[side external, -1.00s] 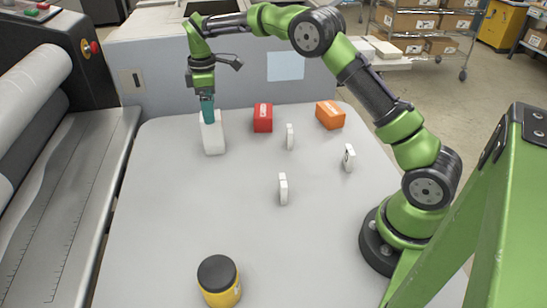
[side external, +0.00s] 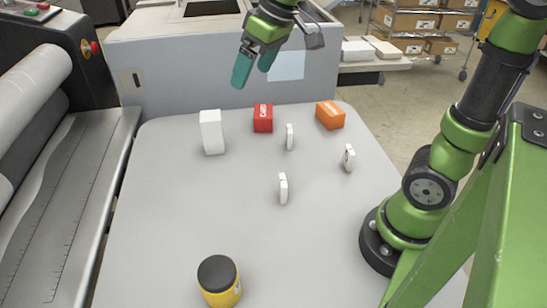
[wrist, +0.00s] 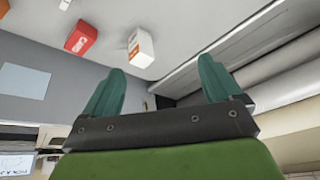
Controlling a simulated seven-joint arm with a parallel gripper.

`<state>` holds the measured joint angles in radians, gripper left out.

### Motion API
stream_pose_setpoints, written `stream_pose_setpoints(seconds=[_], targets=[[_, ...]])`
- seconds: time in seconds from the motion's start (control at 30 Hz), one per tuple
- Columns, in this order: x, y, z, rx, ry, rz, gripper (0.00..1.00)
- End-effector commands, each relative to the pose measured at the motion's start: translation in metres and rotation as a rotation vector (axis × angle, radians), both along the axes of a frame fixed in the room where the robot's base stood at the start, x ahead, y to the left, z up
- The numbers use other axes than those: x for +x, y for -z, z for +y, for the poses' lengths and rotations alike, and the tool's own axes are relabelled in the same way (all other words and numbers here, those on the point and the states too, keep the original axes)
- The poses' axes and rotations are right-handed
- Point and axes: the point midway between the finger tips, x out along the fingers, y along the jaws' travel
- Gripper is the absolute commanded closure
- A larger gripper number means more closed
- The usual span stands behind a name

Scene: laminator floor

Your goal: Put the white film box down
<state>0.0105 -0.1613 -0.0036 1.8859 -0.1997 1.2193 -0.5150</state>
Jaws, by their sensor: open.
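The white film box (side external: 212,133) stands upright on the grey table (side external: 190,225) at its far left part, with nothing touching it. In the wrist view the white box (wrist: 141,46) shows beyond my fingers, with some orange print on one face. My gripper (side external: 252,72) is raised in the air above the far edge of the table, up and to the right of the box. Its two teal fingers (wrist: 158,90) are spread apart with nothing between them.
A red box (side external: 263,118) stands right of the white box, and an orange box (side external: 330,115) further right. Several small white upright pieces (side external: 283,188) stand mid-table. A yellow jar with a black lid (side external: 219,281) is at the front. The laminator (side external: 60,200) borders the left.

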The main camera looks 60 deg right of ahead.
Motion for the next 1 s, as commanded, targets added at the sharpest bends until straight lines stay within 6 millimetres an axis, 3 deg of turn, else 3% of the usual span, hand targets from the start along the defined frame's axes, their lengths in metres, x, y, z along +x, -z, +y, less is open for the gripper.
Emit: stream_pose_setpoints(seconds=[0.03,0.1,0.2,0.33,0.5,1.0], targets=[[-0.025,0.000,0.003,0.035,0.058,-0.034,0.08],[-0.052,0.006,0.007,0.091,0.142,-0.072,0.08],[-0.085,0.018,0.010,0.165,0.248,-0.117,0.08],[-0.113,0.035,0.013,0.241,0.349,-0.156,0.08],[-0.126,0.046,0.015,0.287,0.408,-0.176,0.08],[-0.127,0.048,0.015,0.288,0.412,-0.173,0.08]])
